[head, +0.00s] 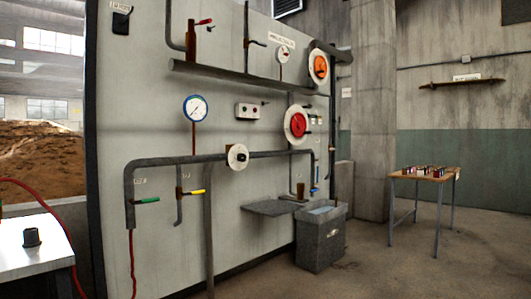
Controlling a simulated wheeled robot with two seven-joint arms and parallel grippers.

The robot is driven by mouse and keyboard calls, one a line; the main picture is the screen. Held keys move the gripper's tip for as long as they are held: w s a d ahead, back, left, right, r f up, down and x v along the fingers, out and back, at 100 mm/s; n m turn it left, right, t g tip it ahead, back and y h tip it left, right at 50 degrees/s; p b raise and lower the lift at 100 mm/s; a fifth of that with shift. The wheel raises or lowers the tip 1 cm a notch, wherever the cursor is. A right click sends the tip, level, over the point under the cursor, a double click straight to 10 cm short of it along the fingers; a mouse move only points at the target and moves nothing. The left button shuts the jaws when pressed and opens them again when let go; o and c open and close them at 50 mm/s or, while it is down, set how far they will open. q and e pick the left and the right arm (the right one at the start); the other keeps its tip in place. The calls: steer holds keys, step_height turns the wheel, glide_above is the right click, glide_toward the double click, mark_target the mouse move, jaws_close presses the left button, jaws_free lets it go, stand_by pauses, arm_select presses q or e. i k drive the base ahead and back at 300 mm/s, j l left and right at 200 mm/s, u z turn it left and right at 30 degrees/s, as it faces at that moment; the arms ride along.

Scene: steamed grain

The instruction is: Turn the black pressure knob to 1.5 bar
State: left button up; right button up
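A black knob (240,158) sits on a round white dial plate (232,152) on the grey pipe of the wall panel. The marks on its plate are too small to read. A round gauge (195,108) with a blue rim and white face is above and left of it, on a brown stem. Its needle reading is too small to tell. Neither of my grippers is in view.
Other controls on the panel include a red knob (298,125), an orange knob (320,67), a green lever (147,200) and a yellow lever (194,192). A grey bin (320,245) stands below right. A white table (30,262) is at left. The right floor is largely clear.

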mark_target(241, 157)
steer(key=i+l, duration=0.15)
steer(key=i, duration=0.25)
steer(key=i+l, duration=0.15)
steer(key=i, duration=0.25)
steer(key=i+l, duration=0.1)
steer(key=i, duration=0.25)
